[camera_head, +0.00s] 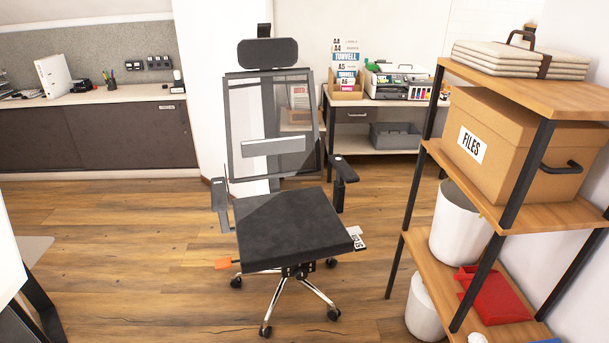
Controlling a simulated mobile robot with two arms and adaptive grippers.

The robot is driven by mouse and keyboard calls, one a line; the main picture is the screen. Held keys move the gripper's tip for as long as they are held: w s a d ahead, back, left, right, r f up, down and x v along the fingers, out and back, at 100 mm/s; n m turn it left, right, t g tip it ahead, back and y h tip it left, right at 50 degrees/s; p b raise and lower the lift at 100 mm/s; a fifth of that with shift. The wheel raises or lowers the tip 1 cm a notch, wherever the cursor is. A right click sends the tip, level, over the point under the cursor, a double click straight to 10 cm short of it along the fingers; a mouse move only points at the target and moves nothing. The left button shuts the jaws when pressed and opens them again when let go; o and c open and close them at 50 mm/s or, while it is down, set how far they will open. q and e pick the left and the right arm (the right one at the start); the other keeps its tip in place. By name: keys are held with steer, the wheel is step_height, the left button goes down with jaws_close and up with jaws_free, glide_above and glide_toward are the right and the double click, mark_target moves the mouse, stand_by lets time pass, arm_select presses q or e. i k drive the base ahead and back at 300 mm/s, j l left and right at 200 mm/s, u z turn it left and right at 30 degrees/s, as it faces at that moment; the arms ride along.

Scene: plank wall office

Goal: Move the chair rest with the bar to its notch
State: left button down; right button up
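A black office chair (290,228) stands in the middle of the floor, its seat towards me. Its dark headrest (268,53) sits above the mesh backrest (300,115), with a short post rising behind it. A pale grey horizontal bar (273,146) crosses the mesh in its lower half. The left armrest (219,200) and right armrest (344,169) flank the seat. An orange tab (223,264) sticks out under the seat's left side, and a white printed tag (356,238) under its right. I cannot make out a notch. Neither gripper is in view.
A wooden shelf (540,90) with a files box (515,148), folded cloths, bins and a red dustpan-like item stands close on the right. A cabinet (120,135) and a printer desk (352,115) line the back. Wood floor is clear left of the chair.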

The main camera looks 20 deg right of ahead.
mark_target(219, 203)
steer(key=i+l+z, duration=0.1)
steer(key=i+z, duration=0.75)
steer(key=i+l+u, duration=0.15)
steer(key=i+u, duration=0.2)
steer(key=i+l+u, duration=0.2)
steer(key=u, duration=0.15)
steer(key=i, duration=0.1)
